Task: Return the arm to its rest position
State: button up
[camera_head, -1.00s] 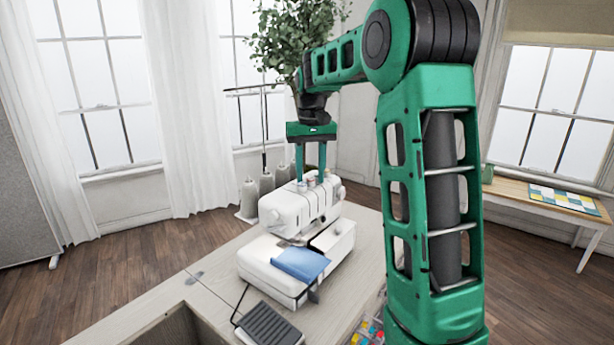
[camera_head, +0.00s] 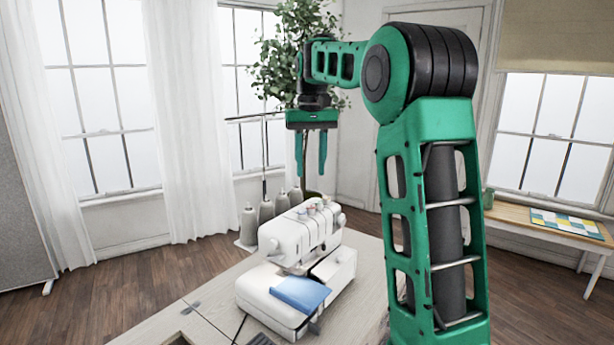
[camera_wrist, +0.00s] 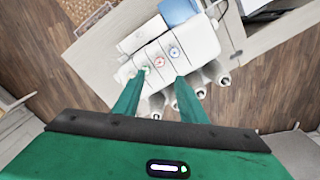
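My gripper (camera_head: 311,174) is green, points down and hangs in the air above the sewing machine. Its two fingers are apart with nothing between them. In the wrist view my gripper (camera_wrist: 160,78) also shows spread, empty fingers, with the machine below them. The white sewing machine (camera_head: 325,268) stands on the pale cabinet top, with a blue cloth (camera_head: 300,292) on its front. It also shows in the wrist view (camera_wrist: 200,45). My arm reaches from the right of the head view, bent at a high elbow.
Several grey thread cones (camera_head: 266,211) stand behind the machine beside a thin thread stand. A leafy plant (camera_head: 290,60) is behind my wrist. The cabinet top (camera_head: 190,315) has bare room at the left. A side table (camera_head: 555,232) with a patterned piece stands at the right.

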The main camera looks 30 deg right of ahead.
dwell(0.5)
jog(key=s+a+f, duration=0.1)
jog(key=s+f, duration=0.5)
jog(key=s, duration=0.6)
jog(key=s+a+f+m, duration=0.1)
jog(key=s+a+f, duration=0.1)
jog(key=s+f, duration=0.5)
jog(key=s+a+f+m, duration=0.1)
jog(key=s+f, duration=0.6)
jog(key=s, duration=1)
jog(key=shift+s+a+f, duration=0.2)
jog(key=shift+a, duration=0.4)
jog(key=shift+w+f, duration=0.2)
jog(key=shift+w, duration=0.45)
